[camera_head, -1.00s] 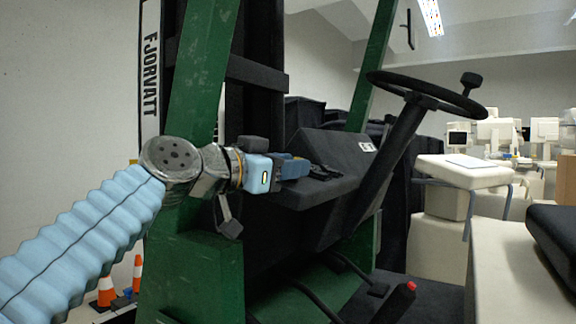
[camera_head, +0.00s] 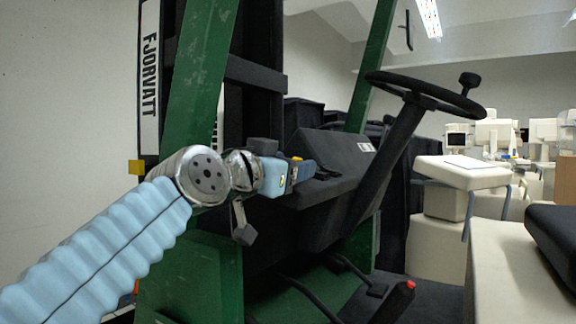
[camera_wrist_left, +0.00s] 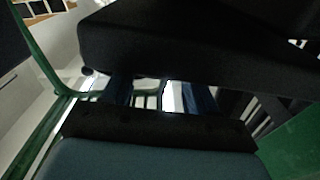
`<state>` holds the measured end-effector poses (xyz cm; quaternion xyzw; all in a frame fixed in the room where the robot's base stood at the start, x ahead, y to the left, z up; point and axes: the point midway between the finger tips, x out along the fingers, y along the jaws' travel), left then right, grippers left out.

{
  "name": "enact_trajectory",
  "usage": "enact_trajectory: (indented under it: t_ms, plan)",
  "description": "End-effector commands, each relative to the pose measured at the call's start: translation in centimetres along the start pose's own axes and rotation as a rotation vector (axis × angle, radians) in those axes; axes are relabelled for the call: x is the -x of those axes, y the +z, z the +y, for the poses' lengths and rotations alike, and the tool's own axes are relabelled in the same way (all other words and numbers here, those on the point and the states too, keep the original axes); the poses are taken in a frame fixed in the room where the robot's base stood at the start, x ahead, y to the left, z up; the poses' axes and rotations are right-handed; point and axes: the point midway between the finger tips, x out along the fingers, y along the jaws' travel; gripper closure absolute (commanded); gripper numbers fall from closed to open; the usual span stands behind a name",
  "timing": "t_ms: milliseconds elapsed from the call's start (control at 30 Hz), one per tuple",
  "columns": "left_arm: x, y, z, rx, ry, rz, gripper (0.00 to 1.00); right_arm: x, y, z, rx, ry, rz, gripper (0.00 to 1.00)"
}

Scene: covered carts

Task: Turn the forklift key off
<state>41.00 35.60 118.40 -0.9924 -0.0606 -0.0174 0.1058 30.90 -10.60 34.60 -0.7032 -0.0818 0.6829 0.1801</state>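The forklift's black dashboard (camera_head: 335,155) stands in the middle of the head view, below and left of the steering wheel (camera_head: 425,95). I cannot make out the key in either view. My left gripper (camera_head: 318,173) reaches in from the left at the dashboard's near left edge; its fingertips are dark against the dark panel. In the left wrist view, the two blue fingers of the gripper (camera_wrist_left: 160,92) stand apart with a bright gap between them. A dark panel (camera_wrist_left: 200,45) crosses above and hides their tips. My right gripper is out of view.
A red-tipped lever (camera_head: 400,295) and pedals are below. The black seat (camera_head: 555,240) is at right. White carts (camera_head: 465,175) stand behind.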

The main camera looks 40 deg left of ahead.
Motion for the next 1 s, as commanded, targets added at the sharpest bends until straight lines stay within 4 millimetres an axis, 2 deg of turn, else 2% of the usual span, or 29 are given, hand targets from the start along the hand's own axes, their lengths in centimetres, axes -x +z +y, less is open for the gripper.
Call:
enact_trajectory:
  t_ms: [233,367,800,1000]
  plan:
    - [0.1,0.0,0.0,0.000,0.000,0.001,0.43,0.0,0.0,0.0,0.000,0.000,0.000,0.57]
    - [1.2,0.1,0.1,0.000,0.000,0.003,0.43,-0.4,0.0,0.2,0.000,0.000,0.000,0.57]
    - [11.2,0.1,0.0,-0.001,-0.001,0.004,0.43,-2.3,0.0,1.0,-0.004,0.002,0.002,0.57]
    - [13.5,0.1,0.0,0.001,0.001,0.001,0.43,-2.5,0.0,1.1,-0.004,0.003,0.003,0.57]
